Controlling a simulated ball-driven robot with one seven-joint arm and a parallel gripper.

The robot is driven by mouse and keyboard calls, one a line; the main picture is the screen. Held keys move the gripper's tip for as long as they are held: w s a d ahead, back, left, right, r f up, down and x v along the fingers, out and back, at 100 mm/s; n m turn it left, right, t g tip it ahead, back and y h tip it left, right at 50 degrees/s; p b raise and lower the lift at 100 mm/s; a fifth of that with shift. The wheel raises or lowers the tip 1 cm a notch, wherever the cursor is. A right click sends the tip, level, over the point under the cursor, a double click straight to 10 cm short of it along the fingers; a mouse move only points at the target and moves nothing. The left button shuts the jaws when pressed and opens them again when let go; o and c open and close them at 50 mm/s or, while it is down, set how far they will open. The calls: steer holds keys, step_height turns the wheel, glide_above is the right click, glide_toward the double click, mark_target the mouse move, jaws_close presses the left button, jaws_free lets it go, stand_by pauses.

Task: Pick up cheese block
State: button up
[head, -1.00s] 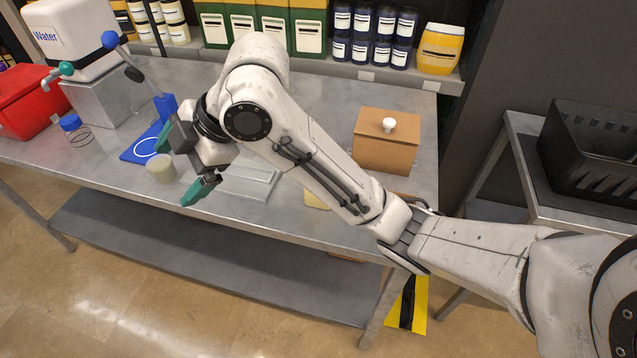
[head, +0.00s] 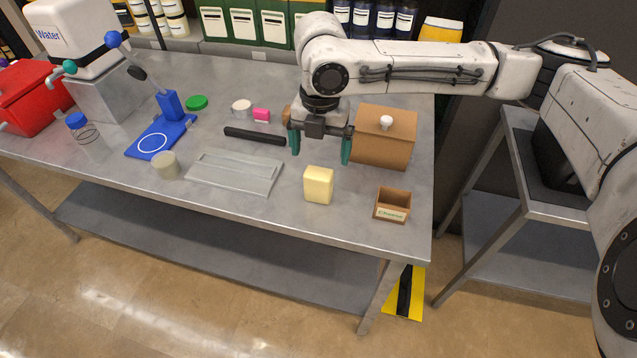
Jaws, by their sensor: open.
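The cheese block (head: 318,186) is a pale yellow block standing on the metal table near its front edge, right of centre. My gripper (head: 320,156) is open above the table, behind the cheese block and apart from it. Its two green fingers point down, and nothing shows between them. The right finger is close to the front of the wooden box; I cannot tell whether they touch.
The wooden box with a white knob (head: 391,138) stands right of my gripper. A small open wooden box (head: 392,205) is right of the cheese. A clear flat tray (head: 236,172) and a black bar (head: 254,135) lie left. The table front (head: 290,222) is bare.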

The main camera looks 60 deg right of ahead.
mark_target(319, 172)
steer(key=shift+w+d+f+p, duration=0.1)
steer(key=shift+f+p, duration=0.15)
steer(key=shift+f, duration=1)
steer(key=shift+w+a+f+p, duration=0.1)
steer(key=shift+f+p, duration=0.1)
steer(key=shift+f, duration=1)
steer(key=shift+w+d+f+p, duration=0.1)
steer(key=shift+f+p, duration=0.15)
steer(key=shift+f, duration=1)
steer(key=c, duration=1.7)
steer(key=shift+r, duration=0.1)
